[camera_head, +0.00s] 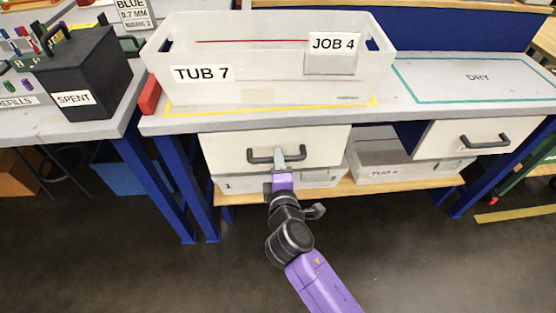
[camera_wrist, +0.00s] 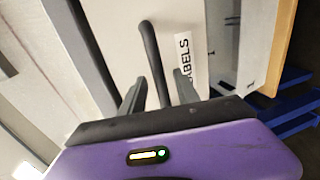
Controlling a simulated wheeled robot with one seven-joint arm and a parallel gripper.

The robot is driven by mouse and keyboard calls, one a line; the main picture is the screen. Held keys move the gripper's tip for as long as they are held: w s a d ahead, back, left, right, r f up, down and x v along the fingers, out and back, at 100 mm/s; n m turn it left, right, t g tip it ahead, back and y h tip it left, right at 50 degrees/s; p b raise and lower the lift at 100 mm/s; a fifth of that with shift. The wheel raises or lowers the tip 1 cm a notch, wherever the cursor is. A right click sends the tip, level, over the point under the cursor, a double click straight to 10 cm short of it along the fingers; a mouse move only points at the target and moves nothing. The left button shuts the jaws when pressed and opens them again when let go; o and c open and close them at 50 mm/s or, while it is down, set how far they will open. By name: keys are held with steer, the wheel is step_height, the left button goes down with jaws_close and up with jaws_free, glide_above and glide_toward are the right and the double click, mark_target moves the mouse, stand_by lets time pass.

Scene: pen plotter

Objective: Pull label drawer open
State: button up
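The label drawer (camera_head: 225,150) is a white front under the left part of the bench, with a dark bar handle (camera_head: 262,158). In the head view it looks shut or nearly so. In the wrist view a "LABELS" tag (camera_wrist: 184,62) shows on the drawer front beside the handle (camera_wrist: 151,50). In the wrist view my gripper's fingers (camera_wrist: 159,82) stand on either side of the handle bar, with a small gap visible on each side. The fingertips' depth past the bar is hard to tell.
A white tub marked TUB 7 (camera_head: 240,75) stands on the bench top above the drawer. A second drawer (camera_head: 440,140) is at the right. Clear bins (camera_head: 385,172) sit on the wooden shelf below. The floor in front (camera_head: 420,260) is clear.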

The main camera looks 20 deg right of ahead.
steer(key=shift+x, duration=0.95)
steer(key=shift+c, duration=0.5)
jaws_close()
steer(key=shift+a, duration=0.1)
